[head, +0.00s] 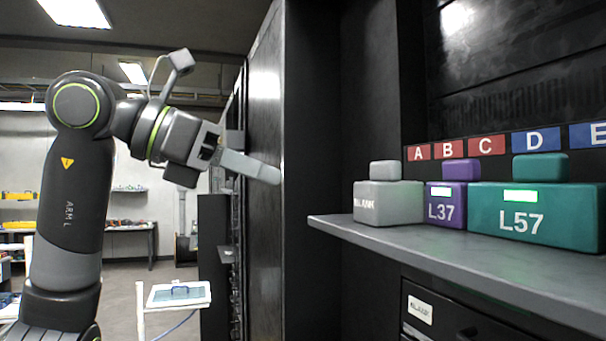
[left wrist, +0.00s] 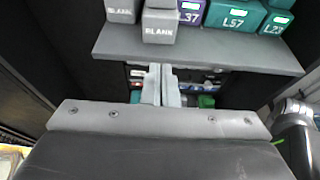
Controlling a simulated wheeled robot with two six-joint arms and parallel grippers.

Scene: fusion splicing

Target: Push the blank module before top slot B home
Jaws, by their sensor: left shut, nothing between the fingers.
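The blank module before slot B (left wrist: 159,27) is a grey block with a small knob, marked BLANK, in the left wrist view. It stands further forward than the blank beside it, close to the shelf's front edge. A grey BLANK block (head: 388,203) shows on the shelf in the head view; I cannot tell if it is one module or two overlapping. The label B (head: 447,149) is on the panel behind. My left gripper (head: 277,177) is shut and empty, left of the shelf and apart from the module. Its fingers (left wrist: 160,75) point toward the shelf. My right gripper is not in view.
Another grey blank (left wrist: 121,11) sits left of the forward one. A purple L37 module (head: 444,206) and a wide teal L57 module (head: 535,215) stand to the right. The shelf (head: 440,250) juts out below them. A dark cabinet side (head: 315,130) is beside my gripper.

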